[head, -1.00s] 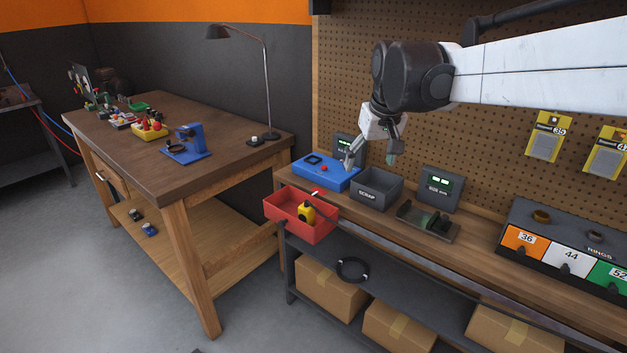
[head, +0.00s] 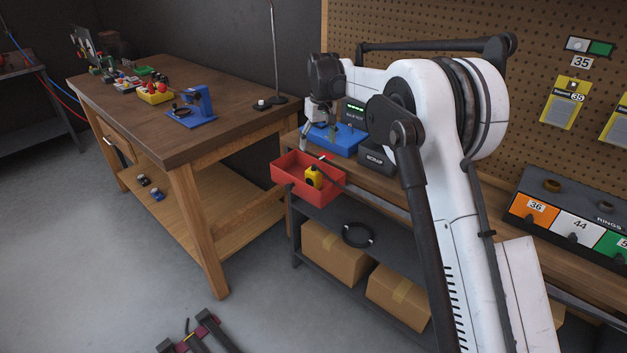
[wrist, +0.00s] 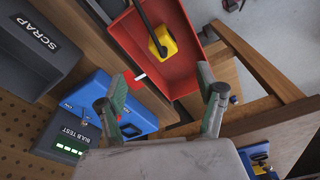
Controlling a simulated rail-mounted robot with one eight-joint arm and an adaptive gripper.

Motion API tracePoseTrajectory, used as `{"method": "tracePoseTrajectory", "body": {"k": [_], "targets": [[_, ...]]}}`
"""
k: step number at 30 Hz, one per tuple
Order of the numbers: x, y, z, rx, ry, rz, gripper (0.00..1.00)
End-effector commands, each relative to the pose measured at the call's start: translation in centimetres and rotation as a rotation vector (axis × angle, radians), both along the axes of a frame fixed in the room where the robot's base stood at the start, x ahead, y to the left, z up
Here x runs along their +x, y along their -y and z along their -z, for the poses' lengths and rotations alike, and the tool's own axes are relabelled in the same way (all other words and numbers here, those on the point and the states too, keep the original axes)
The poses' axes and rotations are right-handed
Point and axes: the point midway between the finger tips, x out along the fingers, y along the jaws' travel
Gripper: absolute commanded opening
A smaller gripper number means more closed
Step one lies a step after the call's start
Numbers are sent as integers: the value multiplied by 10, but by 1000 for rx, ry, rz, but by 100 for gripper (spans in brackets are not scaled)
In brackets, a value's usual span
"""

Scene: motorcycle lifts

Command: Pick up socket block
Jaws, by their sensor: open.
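No thing in view is labelled as a socket block, and I cannot tell for sure which one it is. A yellow block with a black part (head: 313,177) sits in the red bin (head: 278,182) at the bench's left end. It also shows in the wrist view (wrist: 166,42), with a black strip across it. My gripper (head: 308,140) is above the bench end, between the blue box (head: 345,142) and the red bin. In the wrist view its two fingers (wrist: 165,106) are spread apart with nothing held between them. The yellow block lies beyond the fingertips.
The grey scrap bin (wrist: 38,48) and bulb test display (wrist: 67,135) stand near the blue box. A wooden table (head: 150,125) holds a blue stand (head: 197,107) and a yellow tray (head: 156,96). Small blocks (head: 151,188) lie on its lower shelf. The pegboard stands behind.

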Motion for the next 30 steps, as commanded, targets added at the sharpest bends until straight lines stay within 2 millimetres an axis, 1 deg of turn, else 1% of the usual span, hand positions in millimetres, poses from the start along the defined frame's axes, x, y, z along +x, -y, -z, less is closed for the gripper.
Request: {"method": "tracePoseTrajectory", "body": {"k": [5, 8, 15, 18, 21, 26, 30], "targets": [[5, -5, 16, -2, -8, -7, 70], [6, -6, 30, -2, -8, -7, 70], [11, -8, 73, -2, -7, -7, 70], [12, -9, 85, -2, -7, -7, 70], [13, -10, 92, -2, -7, -7, 70], [13, -11, 98, -2, -7, -7, 70], [15, -13, 111, -2, -7, -7, 70]]}}
